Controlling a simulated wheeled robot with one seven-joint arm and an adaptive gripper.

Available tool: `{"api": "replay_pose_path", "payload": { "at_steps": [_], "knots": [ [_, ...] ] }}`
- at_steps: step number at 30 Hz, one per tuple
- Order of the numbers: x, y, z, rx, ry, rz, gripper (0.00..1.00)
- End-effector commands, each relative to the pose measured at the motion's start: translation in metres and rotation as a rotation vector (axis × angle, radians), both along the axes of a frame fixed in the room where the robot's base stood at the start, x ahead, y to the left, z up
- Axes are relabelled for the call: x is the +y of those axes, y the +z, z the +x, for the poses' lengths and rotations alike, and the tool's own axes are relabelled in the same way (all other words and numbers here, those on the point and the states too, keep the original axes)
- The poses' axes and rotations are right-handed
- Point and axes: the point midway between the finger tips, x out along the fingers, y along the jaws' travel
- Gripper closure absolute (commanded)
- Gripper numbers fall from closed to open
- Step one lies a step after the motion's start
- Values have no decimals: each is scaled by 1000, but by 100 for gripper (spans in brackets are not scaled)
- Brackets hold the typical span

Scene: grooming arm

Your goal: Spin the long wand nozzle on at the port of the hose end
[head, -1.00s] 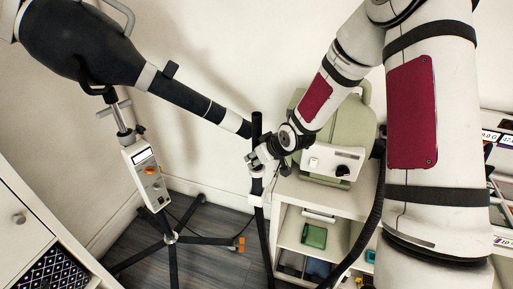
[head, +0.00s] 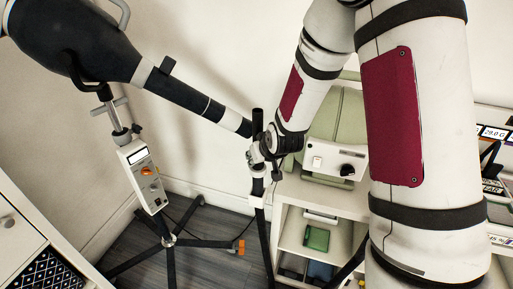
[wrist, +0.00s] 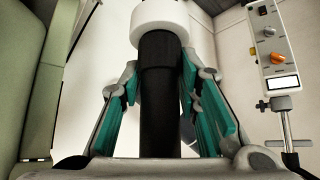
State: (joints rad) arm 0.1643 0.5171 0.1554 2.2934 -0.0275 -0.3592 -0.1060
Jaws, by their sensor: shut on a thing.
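The long wand nozzle (head: 257,121), a black tube, stands upright in the head view. My gripper (head: 262,152) is shut around it below its top end. In the wrist view, the teal pads of my gripper (wrist: 160,110) lie on both sides of the black nozzle (wrist: 160,100). The white collar of what looks like the hose end (head: 257,200) is below my gripper; it also shows at the top of the wrist view (wrist: 158,14). The nozzle lines up with the collar. Whether its threads are engaged cannot be seen.
A black dryer body (head: 75,40) at the left has a tube reaching close to the nozzle. A control box (head: 146,178) stands on a tripod below it. A green machine (head: 338,125) sits on a white shelf unit (head: 322,198) at the right. Grey floor shows between.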

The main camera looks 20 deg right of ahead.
Motion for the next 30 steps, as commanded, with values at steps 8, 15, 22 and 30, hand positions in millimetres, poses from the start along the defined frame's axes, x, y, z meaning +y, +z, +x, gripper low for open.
{"api": "replay_pose_path", "payload": {
  "at_steps": [8, 15, 22, 30],
  "knots": [
    [0, -1, 0, 2, -115, 0, 100],
    [-1, -1, -1, 2, -124, 0, 100],
    [1, -1, -1, 4, -167, -1, 100],
    [1, -1, -2, 6, -288, -1, 100]
  ]
}}
